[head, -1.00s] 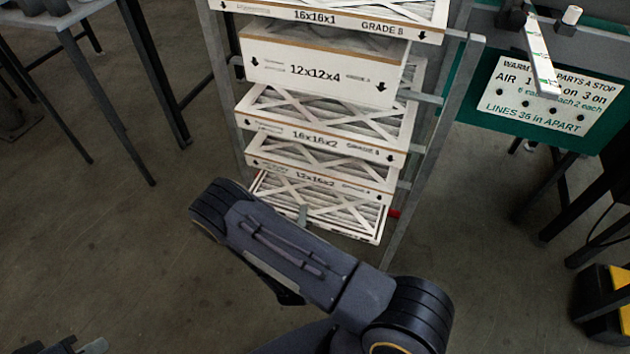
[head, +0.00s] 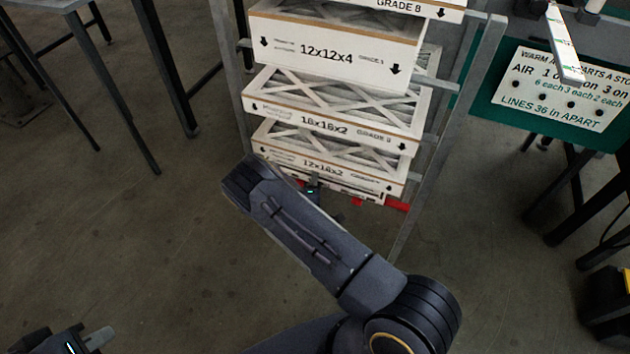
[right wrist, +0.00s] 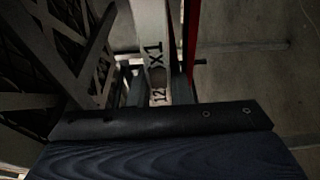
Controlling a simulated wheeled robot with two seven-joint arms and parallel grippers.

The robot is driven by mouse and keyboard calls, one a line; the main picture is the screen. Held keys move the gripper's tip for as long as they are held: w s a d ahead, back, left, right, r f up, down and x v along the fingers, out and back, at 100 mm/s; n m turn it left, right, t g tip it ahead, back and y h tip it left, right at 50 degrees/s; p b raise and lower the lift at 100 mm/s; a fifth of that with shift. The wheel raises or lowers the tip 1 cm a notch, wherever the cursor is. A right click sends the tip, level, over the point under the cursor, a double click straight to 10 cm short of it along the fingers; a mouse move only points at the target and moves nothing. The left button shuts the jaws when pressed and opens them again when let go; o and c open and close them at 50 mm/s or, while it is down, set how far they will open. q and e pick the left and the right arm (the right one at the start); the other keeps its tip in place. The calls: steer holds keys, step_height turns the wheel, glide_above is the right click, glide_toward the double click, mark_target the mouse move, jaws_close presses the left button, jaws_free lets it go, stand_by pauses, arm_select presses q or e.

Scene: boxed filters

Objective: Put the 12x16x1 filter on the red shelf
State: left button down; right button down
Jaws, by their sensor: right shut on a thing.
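The 12x16x1 filter (right wrist: 151,30) is a thin white-framed panel, and its label is partly covered in the right wrist view. In the head view only a strip of it (head: 362,193) shows, low in the rack under the 12x16x2 filter. My right gripper (head: 314,190) is shut on its front edge; my own forearm hides part of this. The red shelf (head: 397,204) shows as short red pieces at the bottom of the rack, and as a red strip (right wrist: 193,38) beside the filter. Whether the filter touches it is hidden. My left gripper (head: 88,342) is at the bottom left, partly cut off.
Grey rack posts (head: 452,130) stand on both sides. A green panel with a sign (head: 553,90) is at the right.

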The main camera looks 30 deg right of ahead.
steer(key=shift+r, duration=0.1)
steer(key=c, duration=1.3)
jaws_free()
steer(key=shift+r, duration=0.1)
steer(key=p+v, duration=0.1)
steer(key=v, duration=1.1)
steer(key=shift+p, duration=0.4)
steer(key=shift+a, duration=0.1)
